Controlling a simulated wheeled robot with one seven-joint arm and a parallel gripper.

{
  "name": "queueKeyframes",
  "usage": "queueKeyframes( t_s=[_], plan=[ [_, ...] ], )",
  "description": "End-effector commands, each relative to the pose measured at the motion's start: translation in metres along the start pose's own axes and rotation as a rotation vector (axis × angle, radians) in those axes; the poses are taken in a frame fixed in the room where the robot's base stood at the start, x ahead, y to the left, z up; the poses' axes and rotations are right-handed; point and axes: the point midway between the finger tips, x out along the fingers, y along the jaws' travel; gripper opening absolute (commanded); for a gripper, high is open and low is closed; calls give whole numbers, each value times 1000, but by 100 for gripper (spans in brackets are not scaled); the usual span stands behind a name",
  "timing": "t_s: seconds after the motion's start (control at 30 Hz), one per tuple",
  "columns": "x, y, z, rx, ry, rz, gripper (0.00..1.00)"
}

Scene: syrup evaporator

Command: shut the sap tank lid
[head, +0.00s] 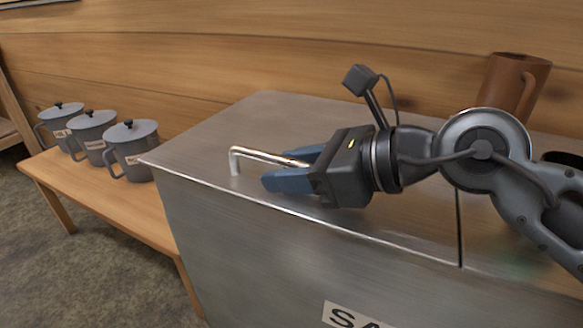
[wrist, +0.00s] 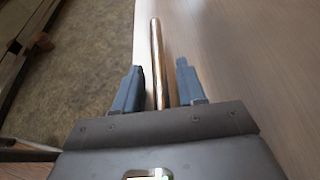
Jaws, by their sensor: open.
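The sap tank (head: 300,265) is a grey metal box with a partly visible label on its front. Its lid (head: 205,140) lies flat across the top, level with the tank's edges, and a seam runs at its right. A shiny bar handle (head: 260,155) stands on the lid; in the wrist view it shows as a long rod (wrist: 156,45). My gripper (head: 288,172) is open at the handle, low over the lid. In the wrist view the blue fingers (wrist: 158,82) stand one on each side of the rod. Contact with the bar cannot be told.
Several grey lidded mugs (head: 92,124) stand on a wooden bench (head: 120,205) at the left. A brown mug (head: 515,82) stands behind my arm at the back right. A wooden wall (head: 200,50) runs behind the tank. The floor (head: 60,270) at the lower left is clear.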

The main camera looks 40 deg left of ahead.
Motion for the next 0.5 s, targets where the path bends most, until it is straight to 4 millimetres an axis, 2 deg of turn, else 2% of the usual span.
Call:
queueKeyframes(
  t_s=[0.17, 0.5],
  plan=[
    [-16, -1, 2, -1, -1, -4, 40],
    [-68, -1, 0, 2, 0, -2, 40]
  ],
)
